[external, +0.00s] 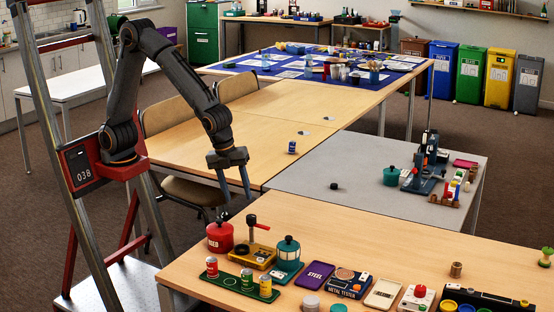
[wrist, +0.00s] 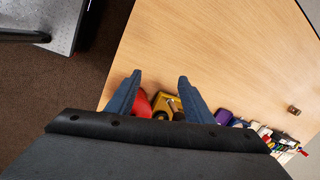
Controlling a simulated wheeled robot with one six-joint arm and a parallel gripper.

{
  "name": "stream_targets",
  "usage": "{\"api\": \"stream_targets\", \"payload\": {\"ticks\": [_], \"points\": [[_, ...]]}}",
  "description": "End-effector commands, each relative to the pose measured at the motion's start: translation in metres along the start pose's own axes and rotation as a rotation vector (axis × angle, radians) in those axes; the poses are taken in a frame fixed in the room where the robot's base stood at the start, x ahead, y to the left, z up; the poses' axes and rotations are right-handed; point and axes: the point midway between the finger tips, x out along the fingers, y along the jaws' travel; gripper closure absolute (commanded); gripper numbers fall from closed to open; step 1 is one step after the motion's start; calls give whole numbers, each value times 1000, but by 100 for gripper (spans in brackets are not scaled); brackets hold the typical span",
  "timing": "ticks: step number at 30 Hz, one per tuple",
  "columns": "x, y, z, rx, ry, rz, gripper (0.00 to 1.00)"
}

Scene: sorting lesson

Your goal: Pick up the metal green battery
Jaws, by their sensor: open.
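A green battery-like cylinder (external: 247,279) with a metallic look stands upright on a dark green tray (external: 228,284), between a red cylinder (external: 212,267) and a yellow one (external: 266,287). My gripper (external: 235,190) is open and empty, with its fingers pointing down. It is above and behind the tray in the external view, well apart from the green battery. In the wrist view, the blue-grey fingers (wrist: 159,82) are spread over the table. I cannot make out the green battery in the wrist view.
Behind the tray stand a red container (external: 220,238), a yellow device with a red-knobbed handle (external: 251,257) and a teal lantern-like object (external: 288,254). A purple plate (external: 314,274) and a metal tester (external: 348,283) lie to the right. The wooden table behind them is mostly clear.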

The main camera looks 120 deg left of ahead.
Motion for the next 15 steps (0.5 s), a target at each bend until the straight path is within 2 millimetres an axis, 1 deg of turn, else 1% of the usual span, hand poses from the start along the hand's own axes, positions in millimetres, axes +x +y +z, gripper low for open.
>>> {"api": "stream_targets", "payload": {"ticks": [1, 3, 5, 6, 7, 11, 12, 14, 15], "points": [[-7, -12, -26, 134, 7, -13, 53], [-7, -26, -59, 309, 16, -37, 53], [-7, -36, -86, 450, 21, -58, 53], [-7, -41, -104, 541, 24, -72, 53], [-6, -44, -118, 610, 25, -82, 53], [6, -61, -176, 937, 12, -123, 53], [9, -65, -194, 1043, 5, -137, 53], [14, -70, -221, 1197, -8, -156, 53], [17, -72, -238, 1296, -17, -168, 53]]}}
